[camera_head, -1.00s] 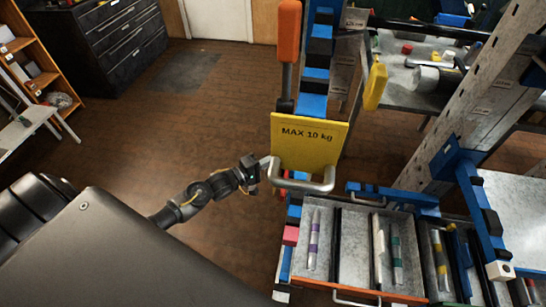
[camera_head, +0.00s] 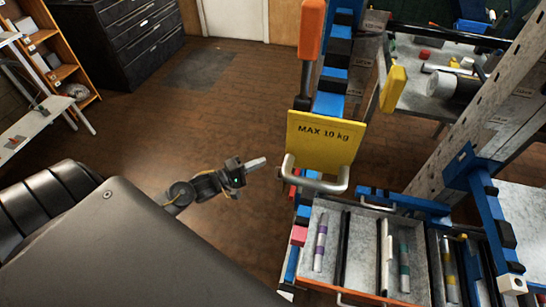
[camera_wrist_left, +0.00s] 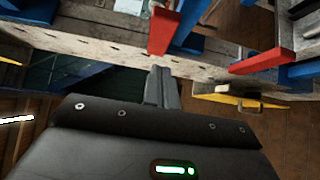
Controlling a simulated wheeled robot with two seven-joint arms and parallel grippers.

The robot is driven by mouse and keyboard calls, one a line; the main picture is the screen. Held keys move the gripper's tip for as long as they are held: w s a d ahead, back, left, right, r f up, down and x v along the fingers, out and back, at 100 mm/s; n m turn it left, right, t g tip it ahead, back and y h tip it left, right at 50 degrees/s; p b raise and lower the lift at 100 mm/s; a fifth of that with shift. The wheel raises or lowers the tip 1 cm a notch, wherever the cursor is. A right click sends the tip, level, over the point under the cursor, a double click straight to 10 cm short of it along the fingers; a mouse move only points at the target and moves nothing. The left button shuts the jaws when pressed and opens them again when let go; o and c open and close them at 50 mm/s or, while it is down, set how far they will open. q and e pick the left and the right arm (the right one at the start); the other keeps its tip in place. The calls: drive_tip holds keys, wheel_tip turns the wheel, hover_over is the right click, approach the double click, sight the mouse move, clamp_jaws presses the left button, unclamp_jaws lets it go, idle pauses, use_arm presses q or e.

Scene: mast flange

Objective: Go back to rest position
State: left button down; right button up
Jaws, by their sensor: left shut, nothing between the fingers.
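My left gripper (camera_head: 257,163) is in the head view, left of the yellow "MAX 10 kg" plate (camera_head: 318,150) and its grey metal handle (camera_head: 322,185). Its fingers are shut with nothing between them, and a gap of floor shows between the fingertips and the handle. In the left wrist view the closed fingers (camera_wrist_left: 162,87) point toward a grey perforated beam (camera_wrist_left: 110,47). My right gripper is not in view.
An open drawer (camera_head: 375,240) with several marked tubes lies below the plate. A blue and grey rack (camera_head: 450,150) stands at the right. A black cabinet (camera_head: 125,40) and wooden shelf (camera_head: 65,72) stand far left. The brown floor (camera_head: 215,115) between is clear.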

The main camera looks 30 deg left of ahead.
use_arm(q)
drive_tip(key=v, duration=0.4)
drive_tip(key=shift+s+a+b, duration=0.15)
drive_tip(key=shift+b, duration=0.15)
